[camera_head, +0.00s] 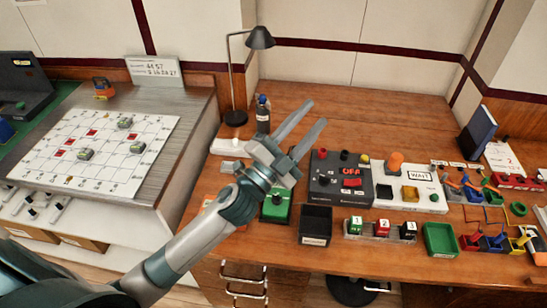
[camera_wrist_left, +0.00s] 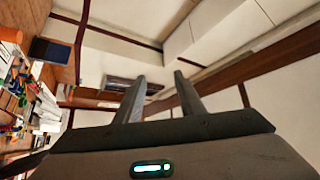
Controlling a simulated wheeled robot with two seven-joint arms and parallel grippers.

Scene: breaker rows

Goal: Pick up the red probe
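I cannot make out the red probe for certain. Small red parts show among the coloured pieces at the right end of the desk, including a red holder (camera_head: 470,242) in the front row, but they are too small to tell apart. My left gripper (camera_head: 312,113) is raised above the left part of the desk, left of the dark switch panel. Its two fingers are apart with nothing between them, as the left wrist view (camera_wrist_left: 160,78) also shows. My right gripper is not in view.
The dark switch panel (camera_head: 325,192), a white panel (camera_head: 425,205), a black bin (camera_head: 316,226) and a green bin (camera_head: 439,240) stand on the wooden desk (camera_head: 350,115). A lamp (camera_head: 259,38) and dark bottle (camera_head: 263,115) stand behind my gripper. The back middle is clear.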

